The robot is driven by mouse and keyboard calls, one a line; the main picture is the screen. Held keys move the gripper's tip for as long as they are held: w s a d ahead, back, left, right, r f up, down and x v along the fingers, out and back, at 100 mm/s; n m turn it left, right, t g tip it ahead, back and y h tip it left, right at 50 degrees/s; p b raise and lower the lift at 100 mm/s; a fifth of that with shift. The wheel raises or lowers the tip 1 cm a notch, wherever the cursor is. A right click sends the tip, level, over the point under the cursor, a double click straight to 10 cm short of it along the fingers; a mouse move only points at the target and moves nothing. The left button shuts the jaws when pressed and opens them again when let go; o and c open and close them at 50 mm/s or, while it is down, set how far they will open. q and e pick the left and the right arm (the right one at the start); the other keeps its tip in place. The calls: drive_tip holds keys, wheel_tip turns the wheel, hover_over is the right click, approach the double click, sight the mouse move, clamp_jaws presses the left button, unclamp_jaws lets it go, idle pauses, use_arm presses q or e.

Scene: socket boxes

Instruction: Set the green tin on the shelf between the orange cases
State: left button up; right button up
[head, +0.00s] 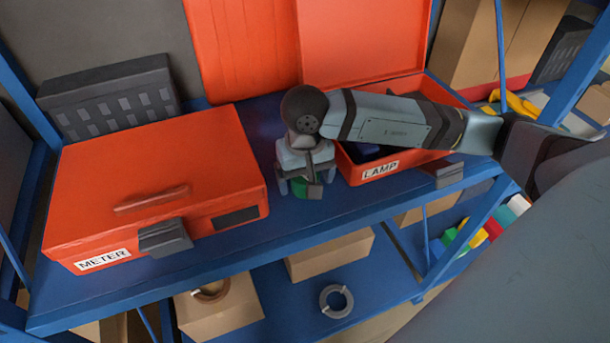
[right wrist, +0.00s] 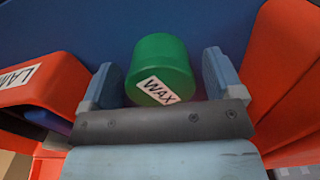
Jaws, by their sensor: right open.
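The green tin (head: 307,190), labelled WAX, is at the blue shelf's (head: 330,210) front part, in the gap between the orange METER case (head: 150,165) and the orange LAMP case (head: 350,172). My gripper hides most of it in the head view. In the right wrist view the tin (right wrist: 162,62) shows clearly against the blue shelf. My right gripper (head: 302,188) points down over it, jaws open. Its fingers stand on either side of the tin, with a visible gap on the right. My left gripper is not in view.
The METER case is shut; the LAMP case is open, its raised lid (head: 360,40) behind my right arm. A grey bin (head: 110,95) stands behind the METER case. Cardboard boxes (head: 330,255) and a grey ring (head: 336,301) are on the lower shelf.

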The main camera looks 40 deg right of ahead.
drive_tip(key=shift+r+b, duration=0.3)
drive_tip(key=shift+r, duration=0.3)
wheel_tip(320, 180, up, 10)
drive_tip(key=shift+f+b, duration=0.15)
drive_tip(key=shift+b, duration=0.7)
drive_tip(key=shift+r, duration=0.65)
drive_tip(key=shift+s+f, duration=0.1)
